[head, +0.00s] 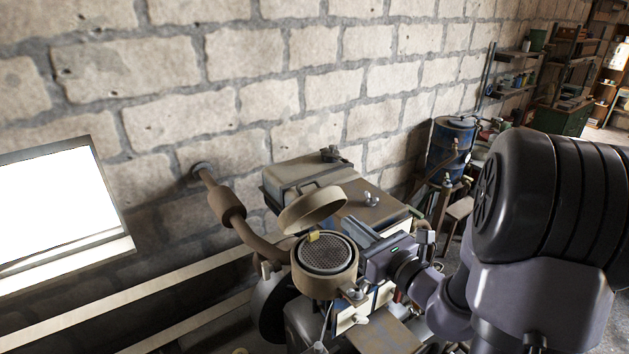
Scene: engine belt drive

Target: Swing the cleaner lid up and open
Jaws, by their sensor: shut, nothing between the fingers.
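The cleaner lid (311,208) is a round beige cap. It stands raised and tilted at the back of the round cleaner housing (325,285), so the housing's top is uncovered. A dark mesh filter (326,254) shows inside the housing. A small yellow piece (313,237) sits at the rim, just below the lid. My gripper (350,226) is shut and empty. Its fingers are at the right side of the housing's rim, to the right of and a little below the lid. I cannot tell whether they touch the lid or the housing.
A tan tank (307,172) and an engine top plate with a wing nut (371,198) lie behind the lid. A rusty pipe (228,208) runs from the wall to the housing. A blue barrel (446,150) stands farther back. A stone wall closes off the back.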

